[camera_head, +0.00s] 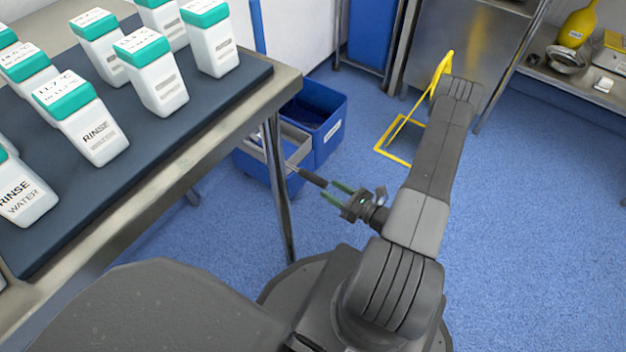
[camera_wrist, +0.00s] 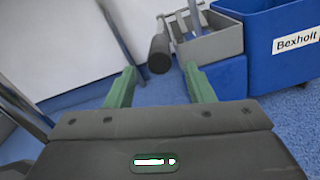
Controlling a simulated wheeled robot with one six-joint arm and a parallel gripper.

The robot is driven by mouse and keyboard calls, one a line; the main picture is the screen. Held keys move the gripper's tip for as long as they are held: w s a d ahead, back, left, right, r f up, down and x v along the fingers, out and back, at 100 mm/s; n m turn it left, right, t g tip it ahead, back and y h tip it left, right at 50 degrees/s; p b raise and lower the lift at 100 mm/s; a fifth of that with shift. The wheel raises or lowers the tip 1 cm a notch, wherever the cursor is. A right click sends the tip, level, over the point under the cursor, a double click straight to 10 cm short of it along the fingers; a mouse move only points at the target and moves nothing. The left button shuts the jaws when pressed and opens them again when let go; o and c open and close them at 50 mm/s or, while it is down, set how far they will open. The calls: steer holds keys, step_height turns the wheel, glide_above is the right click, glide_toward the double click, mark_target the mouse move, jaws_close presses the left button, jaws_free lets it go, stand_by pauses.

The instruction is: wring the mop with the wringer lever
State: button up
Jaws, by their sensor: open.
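The wringer lever is a metal bar with a dark cylindrical grip (camera_head: 313,178), slanting out from the grey wringer (camera_head: 293,138) on a blue bucket (camera_head: 254,166). In the wrist view the grip (camera_wrist: 159,53) lies ahead of the gap between my green fingers, with its rounded end towards me. The wringer (camera_wrist: 212,45) stands behind it to the right. My gripper (camera_head: 337,193) is open and empty, its fingertips close to the grip's end; it also shows in the wrist view (camera_wrist: 161,84). I cannot tell whether they touch the grip.
A second blue bucket section (camera_head: 318,122) adjoins the wringer. A metal table (camera_head: 262,92) with several rinse-water bottles (camera_head: 150,72) stands at the left, its leg (camera_head: 279,190) near the lever. A yellow frame (camera_head: 397,135) stands behind my arm. Blue floor is clear at right.

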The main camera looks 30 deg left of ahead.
mark_target(313, 179)
steer(key=a, duration=0.2)
steer(key=a+b, duration=0.1)
steer(key=a, duration=0.5)
steer(key=shift+w+b, duration=0.3)
steer(key=shift+w, duration=0.1)
jaws_close()
